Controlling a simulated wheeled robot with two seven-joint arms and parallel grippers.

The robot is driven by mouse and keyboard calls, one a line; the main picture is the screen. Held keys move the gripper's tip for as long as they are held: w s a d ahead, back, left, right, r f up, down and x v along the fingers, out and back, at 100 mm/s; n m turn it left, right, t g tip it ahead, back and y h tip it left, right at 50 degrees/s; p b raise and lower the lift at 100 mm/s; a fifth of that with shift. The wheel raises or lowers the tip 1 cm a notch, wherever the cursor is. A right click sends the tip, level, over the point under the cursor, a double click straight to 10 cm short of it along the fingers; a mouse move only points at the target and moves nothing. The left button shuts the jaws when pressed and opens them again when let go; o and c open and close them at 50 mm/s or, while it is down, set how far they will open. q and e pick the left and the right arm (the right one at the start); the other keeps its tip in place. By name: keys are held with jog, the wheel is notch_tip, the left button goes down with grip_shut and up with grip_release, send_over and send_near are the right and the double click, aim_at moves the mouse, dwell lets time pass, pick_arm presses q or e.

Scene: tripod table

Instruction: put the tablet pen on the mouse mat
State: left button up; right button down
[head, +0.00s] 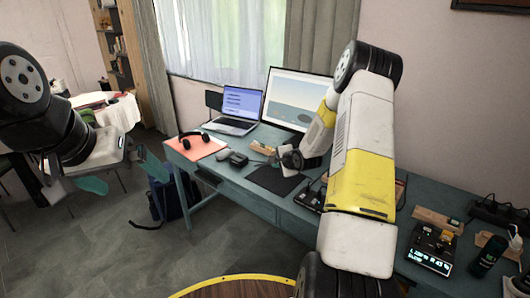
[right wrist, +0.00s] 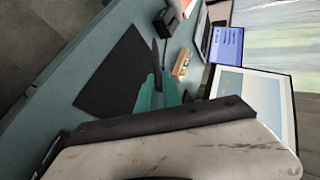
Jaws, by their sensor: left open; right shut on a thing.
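The mouse mat (head: 274,180) is a flat black rectangle on the teal desk; it also shows in the right wrist view (right wrist: 112,78). My right gripper (right wrist: 158,85) has its teal fingers close together beside the mat's edge, on the monitor side. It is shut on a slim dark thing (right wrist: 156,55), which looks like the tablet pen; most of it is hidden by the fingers. In the head view the pen is too small to tell. My left gripper (head: 122,178) is open and empty, well left of the desk and above the floor.
A laptop (head: 237,109), a monitor (head: 301,98) and headphones (head: 194,140) on an orange sheet stand on the desk (head: 233,175). A small wooden holder (right wrist: 182,63) is near the right fingers. A clock-like display (head: 430,258) and bottle (head: 488,256) are at the right.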

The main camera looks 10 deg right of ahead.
jog(key=shift+f, duration=2.6)
jog(key=c, duration=1.2)
grip_release()
jog(key=shift+r, duration=0.1)
jog(key=shift+r, duration=4.35)
